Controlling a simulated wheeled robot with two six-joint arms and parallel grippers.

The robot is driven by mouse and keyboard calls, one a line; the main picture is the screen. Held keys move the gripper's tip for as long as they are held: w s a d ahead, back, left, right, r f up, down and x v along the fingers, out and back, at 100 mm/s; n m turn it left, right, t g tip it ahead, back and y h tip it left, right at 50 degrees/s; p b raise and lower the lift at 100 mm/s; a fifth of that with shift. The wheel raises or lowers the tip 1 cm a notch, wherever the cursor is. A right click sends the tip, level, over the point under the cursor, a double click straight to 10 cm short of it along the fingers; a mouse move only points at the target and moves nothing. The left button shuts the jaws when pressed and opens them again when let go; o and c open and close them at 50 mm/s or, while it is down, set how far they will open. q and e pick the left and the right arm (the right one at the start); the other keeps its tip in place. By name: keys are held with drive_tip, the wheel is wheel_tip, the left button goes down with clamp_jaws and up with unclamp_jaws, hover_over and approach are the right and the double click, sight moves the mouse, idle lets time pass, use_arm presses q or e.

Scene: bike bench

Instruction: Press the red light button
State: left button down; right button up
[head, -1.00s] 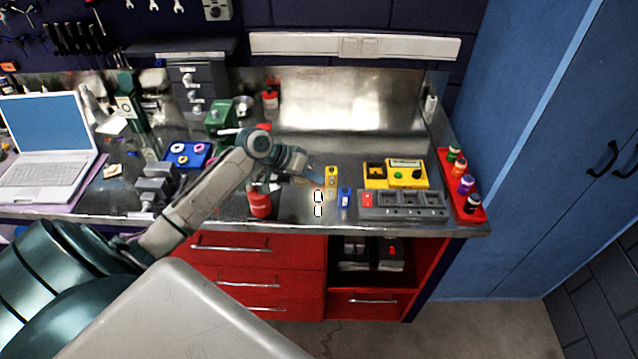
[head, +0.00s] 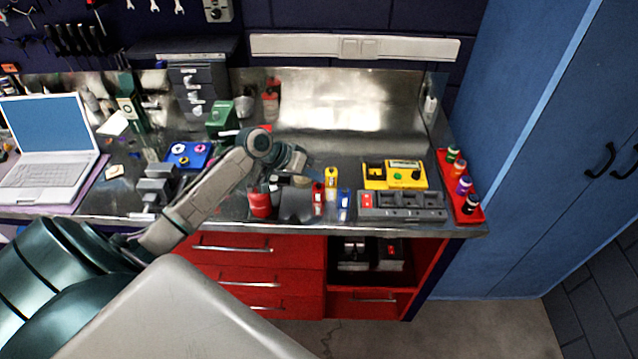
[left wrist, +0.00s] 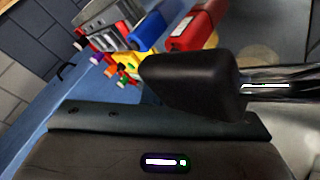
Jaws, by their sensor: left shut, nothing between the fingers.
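A small red unit (head: 318,198) stands near the bench's front edge, beside a yellow unit (head: 331,178) and a blue unit (head: 345,203). In the left wrist view the red unit (left wrist: 197,26) lies beyond the dark finger, apart from it, with the blue unit (left wrist: 147,32) to its left. I cannot make out a separate button on it. My left gripper (head: 297,205) is low over the bench, just left of the red unit in the head view. It is shut and empty. My right gripper is not in view.
A red bottle (head: 260,203) stands left of my left gripper. A grey block (head: 405,208) with a red square (head: 367,200) and a yellow box (head: 396,173) are at right. A red tray (head: 472,213) holds several small bottles. A laptop (head: 45,150) is far left.

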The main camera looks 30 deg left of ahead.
sight(314, 187)
use_arm(q)
wheel_tip(314, 187, up, 3)
drive_tip(key=p, duration=0.2)
drive_tip(key=shift+p, duration=0.4)
wheel_tip(314, 187, up, 3)
drive_tip(key=shift+p, duration=0.45)
idle(1.6)
